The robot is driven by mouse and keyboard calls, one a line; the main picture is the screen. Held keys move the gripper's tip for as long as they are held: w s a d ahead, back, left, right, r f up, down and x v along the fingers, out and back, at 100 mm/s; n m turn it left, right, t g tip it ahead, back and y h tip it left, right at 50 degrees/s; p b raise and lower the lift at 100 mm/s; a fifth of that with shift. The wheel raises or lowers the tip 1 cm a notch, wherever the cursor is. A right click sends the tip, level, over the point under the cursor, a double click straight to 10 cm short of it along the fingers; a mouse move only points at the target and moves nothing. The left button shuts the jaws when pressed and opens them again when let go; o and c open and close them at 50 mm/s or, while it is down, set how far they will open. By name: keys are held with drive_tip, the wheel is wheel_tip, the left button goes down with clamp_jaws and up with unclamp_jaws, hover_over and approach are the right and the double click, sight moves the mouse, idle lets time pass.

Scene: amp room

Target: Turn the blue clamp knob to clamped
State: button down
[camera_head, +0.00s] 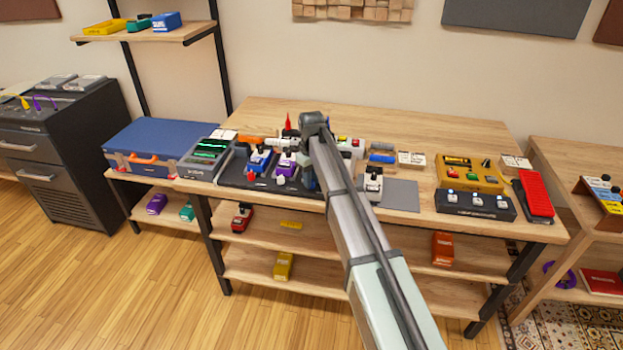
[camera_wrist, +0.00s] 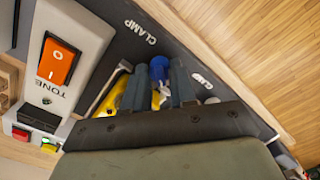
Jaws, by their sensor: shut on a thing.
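The blue clamp knob (camera_wrist: 159,64) shows in the wrist view between the two dark fingertips of my gripper (camera_wrist: 158,78), which is shut on it. A white part shows just below the knob, and a yellow piece (camera_wrist: 112,98) lies to its left, partly behind a finger. The knob is on a dark board (camera_wrist: 118,40) with two white "CLAMP" labels. The knob's turn angle cannot be read. In the head view my arm hides the knob and the fingertips, while the dark board (camera_head: 232,176) shows to the left.
In the wrist view a white pedal (camera_wrist: 78,45) with an orange rocker switch (camera_wrist: 58,61) stands left of my gripper. In the head view, pedals crowd the board, a blue case (camera_head: 160,140) stands left, and a yellow unit (camera_head: 470,174) stands right. The table's back is clear.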

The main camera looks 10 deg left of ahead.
drive_tip(key=m, duration=0.5)
drive_tip(key=shift+m, duration=0.3)
drive_tip(key=shift+w+m, duration=0.1)
drive_tip(key=shift+m, duration=2.1)
drive_tip(key=c, duration=1.2)
unclamp_jaws()
wheel_tip(320, 180, up, 14)
drive_tip(key=shift+f, duration=0.1)
